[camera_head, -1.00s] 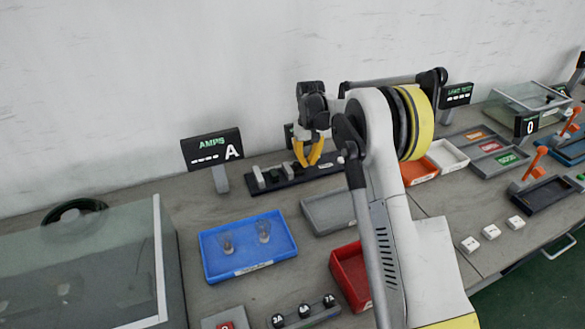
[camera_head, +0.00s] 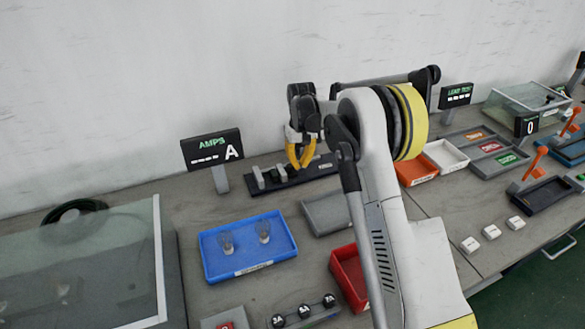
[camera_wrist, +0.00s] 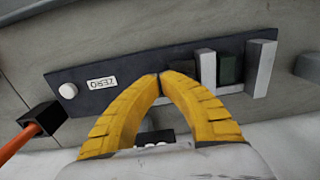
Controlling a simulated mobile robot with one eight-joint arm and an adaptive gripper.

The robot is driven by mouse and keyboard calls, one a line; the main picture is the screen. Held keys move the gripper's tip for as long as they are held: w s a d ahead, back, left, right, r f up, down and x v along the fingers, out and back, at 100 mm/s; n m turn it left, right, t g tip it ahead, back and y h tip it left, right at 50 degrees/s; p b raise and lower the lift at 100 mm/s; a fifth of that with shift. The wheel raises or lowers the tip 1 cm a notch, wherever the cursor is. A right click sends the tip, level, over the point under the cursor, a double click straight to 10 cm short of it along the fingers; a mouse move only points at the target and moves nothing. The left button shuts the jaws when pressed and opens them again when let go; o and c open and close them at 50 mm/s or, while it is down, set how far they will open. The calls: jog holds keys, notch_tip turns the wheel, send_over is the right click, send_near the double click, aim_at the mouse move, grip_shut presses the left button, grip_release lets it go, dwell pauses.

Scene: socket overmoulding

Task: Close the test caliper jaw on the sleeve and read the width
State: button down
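The test caliper is a dark rail (camera_wrist: 120,72) with a ZERO label and a white button at one end; it also shows in the head view (camera_head: 318,170). In the wrist view a dark green sleeve (camera_wrist: 230,68) stands between a pale jaw (camera_wrist: 207,68) with a dark block beside it and a pale end jaw (camera_wrist: 262,70). A narrow gap seems to show on the end-jaw side. My gripper (camera_wrist: 160,76) has its yellow fingertips together, empty, over the rail beside the dark block. Contact is unclear. In the head view my gripper (camera_head: 302,164) hangs above the caliper.
The AMPS display (camera_head: 212,150) stands left of the caliper. A blue tray (camera_head: 222,270) with two clear pieces, a grey tray (camera_head: 325,213) and a red bin (camera_head: 350,278) lie in front. An orange lever (camera_wrist: 18,142) shows in the wrist view.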

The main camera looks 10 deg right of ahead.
aim_at(289, 165)
jog(key=shift+s+a, duration=0.2)
jog(key=shift+a, duration=0.8)
jog(key=shift+s+a, duration=0.2)
jog(key=shift+a, duration=0.85)
jog(key=shift+d, duration=0.2)
jog(key=shift+w+d, duration=0.15)
jog(key=shift+d, duration=0.35)
jog(key=shift+r+p, duration=2)
jog(key=shift+r, duration=1.55)
